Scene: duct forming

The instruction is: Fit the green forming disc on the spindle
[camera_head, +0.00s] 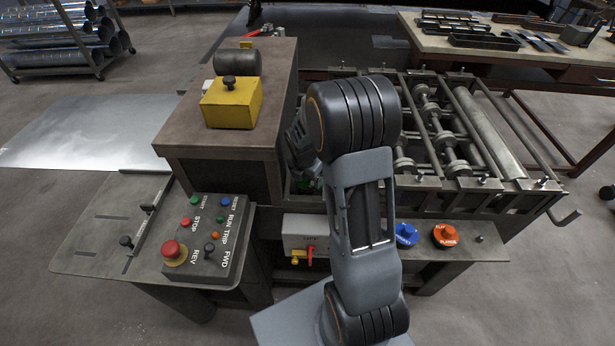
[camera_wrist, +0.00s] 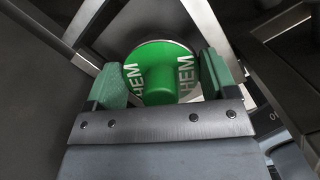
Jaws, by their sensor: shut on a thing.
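The green forming disc (camera_wrist: 165,72), lettered HEM on its face, sits between the green-padded fingers of my gripper (camera_wrist: 161,80) in the wrist view. My gripper is shut on it, apparently by the central green knob. I cannot pick out the spindle for certain in either view; my arm and the disc cover that area. Whether the disc touches the spindle cannot be told.
A blue disc (camera_head: 406,235) and an orange disc (camera_head: 446,236) sit on the front shelf (camera_head: 480,248). The brown housing (camera_head: 225,150) with a yellow block (camera_head: 231,104) stands close left. A control panel (camera_head: 208,238) is front left. Rollers and bars (camera_head: 490,135) extend right.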

